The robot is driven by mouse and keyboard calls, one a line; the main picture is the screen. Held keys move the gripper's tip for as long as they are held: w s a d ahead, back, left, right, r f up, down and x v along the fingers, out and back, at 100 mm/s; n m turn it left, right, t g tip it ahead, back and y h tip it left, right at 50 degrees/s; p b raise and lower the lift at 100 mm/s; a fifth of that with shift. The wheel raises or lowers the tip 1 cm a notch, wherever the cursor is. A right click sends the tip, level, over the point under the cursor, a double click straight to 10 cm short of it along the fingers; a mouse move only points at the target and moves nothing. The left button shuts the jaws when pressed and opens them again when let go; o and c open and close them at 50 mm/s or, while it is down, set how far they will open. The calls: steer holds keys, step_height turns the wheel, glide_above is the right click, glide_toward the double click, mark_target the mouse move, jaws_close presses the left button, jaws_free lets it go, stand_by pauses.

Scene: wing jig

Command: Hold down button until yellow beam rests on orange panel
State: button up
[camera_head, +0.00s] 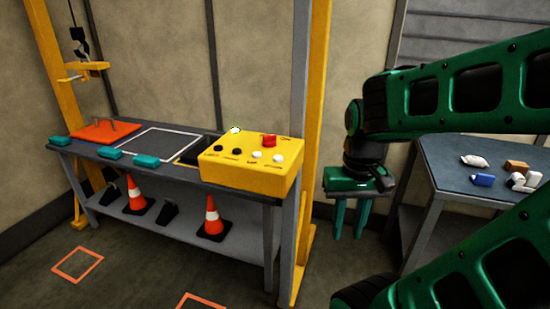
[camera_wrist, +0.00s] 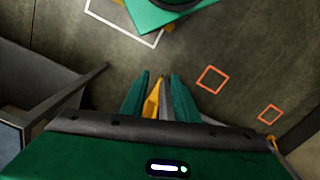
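The yellow beam (camera_head: 88,66) hangs from a dark hook at the upper left, well above the bench. The orange panel (camera_head: 95,134), with a handle on top, lies flat on the bench's left end, below the beam and apart from it. A yellow control box (camera_head: 243,175) sits at the bench's right end. It has a red button (camera_head: 269,141), black buttons (camera_head: 237,151) and white buttons (camera_head: 257,155). My gripper (camera_head: 348,236) points down, right of the box and not touching it. Its fingers are apart with nothing between them; they also show in the wrist view (camera_wrist: 158,85).
Teal blocks (camera_head: 146,160) lie along the bench's front edge. Traffic cones (camera_head: 213,216) stand on the lower shelf. A yellow post (camera_head: 312,120) rises between the box and my gripper. A side table (camera_head: 450,178) at right holds small items. Orange squares (camera_head: 78,263) mark the floor.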

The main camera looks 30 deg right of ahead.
jaws_close()
stand_by(1.5)
